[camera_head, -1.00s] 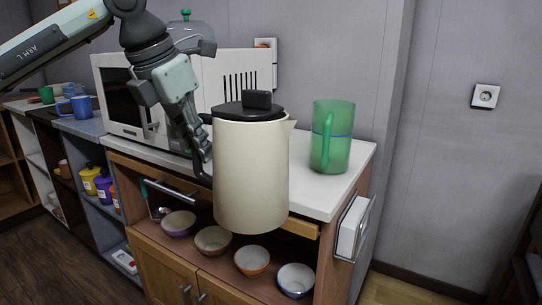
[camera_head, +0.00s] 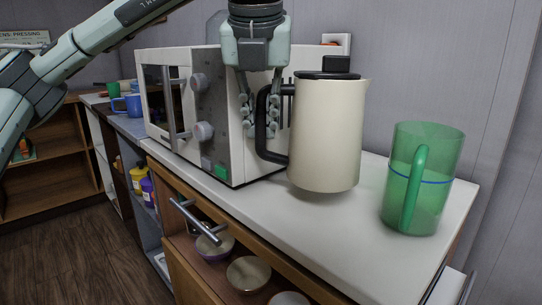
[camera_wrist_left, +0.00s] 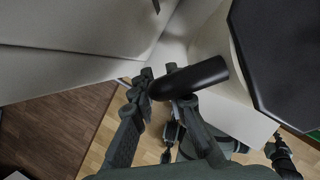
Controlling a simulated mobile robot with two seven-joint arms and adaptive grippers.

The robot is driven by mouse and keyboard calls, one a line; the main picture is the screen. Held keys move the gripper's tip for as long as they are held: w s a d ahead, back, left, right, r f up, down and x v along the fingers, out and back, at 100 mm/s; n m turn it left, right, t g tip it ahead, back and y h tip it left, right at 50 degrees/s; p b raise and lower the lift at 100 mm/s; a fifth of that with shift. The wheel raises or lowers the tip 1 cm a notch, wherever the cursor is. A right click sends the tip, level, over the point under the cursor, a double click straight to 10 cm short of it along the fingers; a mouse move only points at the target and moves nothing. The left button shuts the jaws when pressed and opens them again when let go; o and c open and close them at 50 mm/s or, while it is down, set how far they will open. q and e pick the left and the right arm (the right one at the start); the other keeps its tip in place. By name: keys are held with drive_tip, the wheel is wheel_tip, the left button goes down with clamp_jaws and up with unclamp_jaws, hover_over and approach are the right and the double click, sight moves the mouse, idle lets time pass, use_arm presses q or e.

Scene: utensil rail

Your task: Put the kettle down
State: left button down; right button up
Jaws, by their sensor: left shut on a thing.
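The cream kettle (camera_head: 326,135) with a black lid and black handle is upright over the white counter, between the microwave and the green jug. I cannot tell whether its base touches the counter or hovers just above it. My left gripper (camera_head: 262,118) points down and is shut on the kettle's handle. In the left wrist view, the fingers of my left gripper (camera_wrist_left: 165,92) are at the black handle (camera_wrist_left: 200,77), with the dark lid (camera_wrist_left: 290,60) at the right.
A translucent green jug (camera_head: 440,180) stands close to the right of the kettle. The white microwave (camera_head: 222,140) is just left and behind. The white counter (camera_head: 330,230) is clear in front. Bowls (camera_head: 248,273) sit on the shelf below.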

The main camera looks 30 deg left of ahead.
use_arm(q)
drive_tip(key=shift+w+f, duration=0.1)
drive_tip(key=shift+f, duration=2.1)
drive_tip(key=c, duration=1.5)
unclamp_jaws()
use_arm(e)
drive_tip(key=shift+r, duration=0.15)
use_arm(q)
drive_tip(key=v, duration=0.7)
drive_tip(key=p, duration=0.2)
approach(262, 148)
drive_tip(key=shift+w+a+r, duration=0.1)
drive_tip(key=shift+w+r, duration=0.1)
drive_tip(key=shift+r, duration=0.7)
use_arm(e)
drive_tip(key=shift+a+x, duration=0.2)
drive_tip(key=shift+x, duration=0.85)
drive_tip(key=shift+a+x, duration=0.15)
drive_tip(key=shift+x, duration=0.85)
